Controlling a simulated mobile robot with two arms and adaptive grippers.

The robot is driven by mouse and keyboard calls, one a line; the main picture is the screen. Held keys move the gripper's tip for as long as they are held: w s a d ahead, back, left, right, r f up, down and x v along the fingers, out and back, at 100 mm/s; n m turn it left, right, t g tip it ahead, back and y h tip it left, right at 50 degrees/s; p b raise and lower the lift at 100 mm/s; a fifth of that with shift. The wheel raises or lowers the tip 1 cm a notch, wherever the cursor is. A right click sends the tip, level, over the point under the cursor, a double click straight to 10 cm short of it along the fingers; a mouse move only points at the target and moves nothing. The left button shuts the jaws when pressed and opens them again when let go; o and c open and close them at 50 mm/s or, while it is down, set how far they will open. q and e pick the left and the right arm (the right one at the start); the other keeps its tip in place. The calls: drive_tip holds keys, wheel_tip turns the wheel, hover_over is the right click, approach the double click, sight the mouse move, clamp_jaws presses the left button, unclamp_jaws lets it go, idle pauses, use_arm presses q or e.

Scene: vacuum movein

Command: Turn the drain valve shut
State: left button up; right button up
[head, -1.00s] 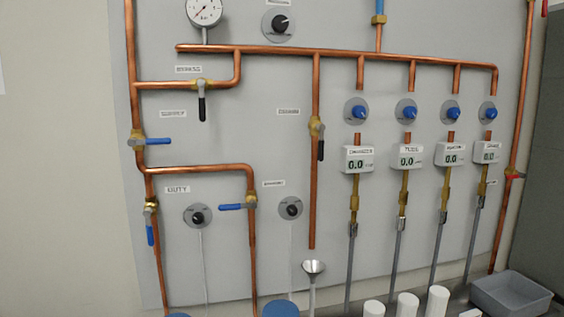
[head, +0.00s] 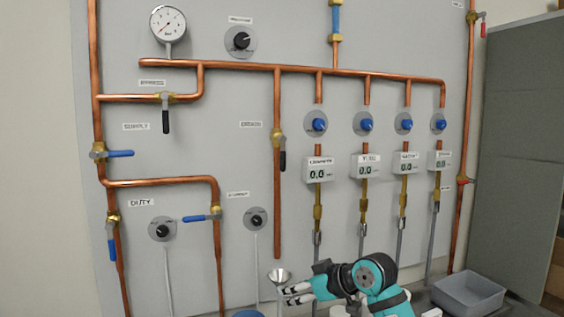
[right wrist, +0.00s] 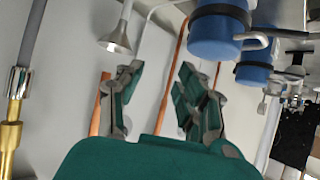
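The drain valve (head: 279,138) is a brass valve on the vertical copper pipe in the middle of the panel, beside a small label (head: 251,124). Its black handle (head: 283,160) hangs down, roughly along the pipe. My right gripper (head: 287,294) is well below the valve, close to the funnel (head: 279,275) under the pipe's end. In the right wrist view the right gripper (right wrist: 158,85) has its fingers apart with nothing between them, and the funnel (right wrist: 118,42) shows beyond them. The drain valve is not recognisable there. My left gripper is not in view.
Blue-handled valves (head: 118,154) and a black-handled valve (head: 166,120) stick out at left. Meter boxes (head: 318,169) with blue knobs above are at right. Blue cylinders (right wrist: 218,30) are near the gripper. A grey tray (head: 468,293) is at lower right.

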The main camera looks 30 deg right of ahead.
drive_tip(key=d+r+t+y, duration=0.1)
drive_tip(key=d+r+t, duration=0.35)
drive_tip(key=r, duration=1.25)
drive_tip(key=t+y, duration=0.1)
drive_tip(key=y, duration=0.1)
approach(282, 161)
drive_tip(key=shift+n, duration=0.4)
drive_tip(key=p+x, duration=0.2)
drive_tip(key=x, duration=0.1)
drive_tip(key=p+x, duration=0.2)
drive_tip(key=x, duration=0.2)
drive_tip(key=p+x, duration=0.2)
drive_tip(key=x, duration=0.1)
drive_tip(key=shift+w+d, duration=0.25)
clamp_jaws()
drive_tip(key=shift+w+f, duration=0.1)
drive_tip(key=shift+w, duration=0.05)
